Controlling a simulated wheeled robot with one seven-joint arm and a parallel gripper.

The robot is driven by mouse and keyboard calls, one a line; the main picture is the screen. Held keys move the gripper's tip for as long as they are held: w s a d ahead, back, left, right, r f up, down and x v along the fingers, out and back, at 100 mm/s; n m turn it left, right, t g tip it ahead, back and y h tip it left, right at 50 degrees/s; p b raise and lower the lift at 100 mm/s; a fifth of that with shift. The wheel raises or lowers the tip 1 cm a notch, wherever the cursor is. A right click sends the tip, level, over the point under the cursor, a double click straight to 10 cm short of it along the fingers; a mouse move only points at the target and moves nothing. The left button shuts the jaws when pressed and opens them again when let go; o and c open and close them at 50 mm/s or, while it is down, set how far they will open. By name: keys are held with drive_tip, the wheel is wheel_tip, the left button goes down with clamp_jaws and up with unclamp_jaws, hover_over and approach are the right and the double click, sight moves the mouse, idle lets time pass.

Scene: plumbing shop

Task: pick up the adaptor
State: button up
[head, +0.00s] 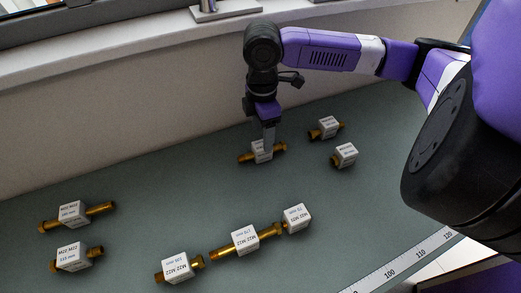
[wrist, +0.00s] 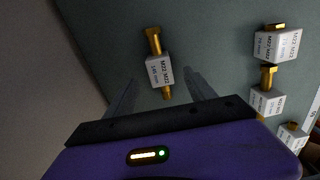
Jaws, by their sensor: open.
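Several brass adaptors, each with a white labelled block around its middle, lie on the grey-green bench. One adaptor (head: 248,157) lies under my gripper (head: 268,146) in the head view, partly hidden by a finger. In the wrist view, an adaptor (wrist: 158,69) marked M22 M22 lies just ahead, in line with the gap between the two fingers of my gripper (wrist: 160,80). The fingers are spread apart with nothing held. I cannot tell how far above the bench the fingertips are.
Two adaptors, one behind (head: 327,127) and one in front (head: 345,155), lie to the right. A front row includes a long adaptor (head: 245,239); two more (head: 73,213) lie at left. A ruler strip (head: 405,262) runs along the front edge. The wall (head: 130,120) stands behind.

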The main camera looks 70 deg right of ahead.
sight(262, 144)
wheel_tip(262, 144, down, 7)
drive_tip(key=shift+r+p, duration=0.2)
drive_tip(key=shift+p, duration=0.2)
clamp_jaws()
